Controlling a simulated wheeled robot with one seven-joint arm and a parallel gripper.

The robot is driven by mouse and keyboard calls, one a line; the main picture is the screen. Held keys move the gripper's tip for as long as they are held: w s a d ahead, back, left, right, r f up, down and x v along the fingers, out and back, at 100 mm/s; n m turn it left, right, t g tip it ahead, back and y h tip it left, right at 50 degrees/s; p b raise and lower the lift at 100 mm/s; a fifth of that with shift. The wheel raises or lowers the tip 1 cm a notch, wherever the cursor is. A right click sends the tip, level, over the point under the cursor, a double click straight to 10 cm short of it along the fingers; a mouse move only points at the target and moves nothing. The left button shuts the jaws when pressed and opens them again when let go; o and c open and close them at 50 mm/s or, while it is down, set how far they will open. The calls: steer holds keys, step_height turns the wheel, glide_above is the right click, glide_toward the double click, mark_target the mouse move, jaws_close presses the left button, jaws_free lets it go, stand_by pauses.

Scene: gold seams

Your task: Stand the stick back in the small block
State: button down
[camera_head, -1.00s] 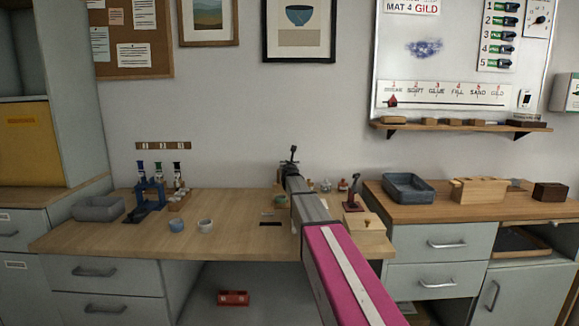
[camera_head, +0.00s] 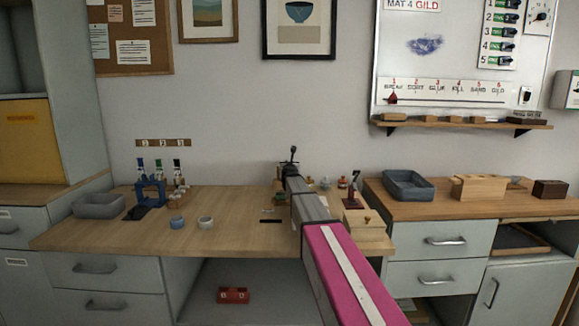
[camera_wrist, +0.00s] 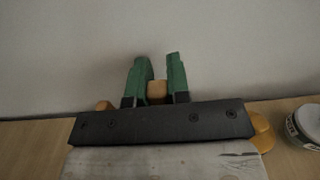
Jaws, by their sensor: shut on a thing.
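In the wrist view my gripper (camera_wrist: 154,70) has two green fingers, close together, with a short tan wooden piece between them. That piece, seemingly the stick (camera_wrist: 157,92), shows only as a small blunt end; its full length is hidden. In the head view my arm reaches out over the bench toward the wall and hides the gripper's fingers and what they hold. I cannot make out the small block for certain in either view. Rounded orange-tan shapes show partly behind the gripper's dark bar in the wrist view, and I cannot tell what they are.
The bench (camera_head: 240,235) carries a grey tray (camera_head: 98,206), a blue rack (camera_head: 150,193) with bottles, and two small cups (camera_head: 206,222). Right of my arm stands a wooden box (camera_head: 365,232). A jar (camera_wrist: 305,126) is at the wrist view's right. The wall is close behind.

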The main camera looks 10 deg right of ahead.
steer(key=shift+f, duration=0.25)
stand_by(0.4)
steer(key=c, duration=1)
jaws_free()
steer(key=shift+s, duration=0.15)
steer(key=shift+s+a, duration=0.2)
steer(key=shift+s, duration=0.95)
steer(key=shift+s+a, duration=0.2)
steer(key=shift+s, duration=0.95)
steer(key=shift+s, duration=0.1)
steer(key=s+a, duration=0.1)
steer(key=s, duration=0.9)
steer(key=shift+s+a, duration=0.25)
steer(key=shift+a, duration=0.1)
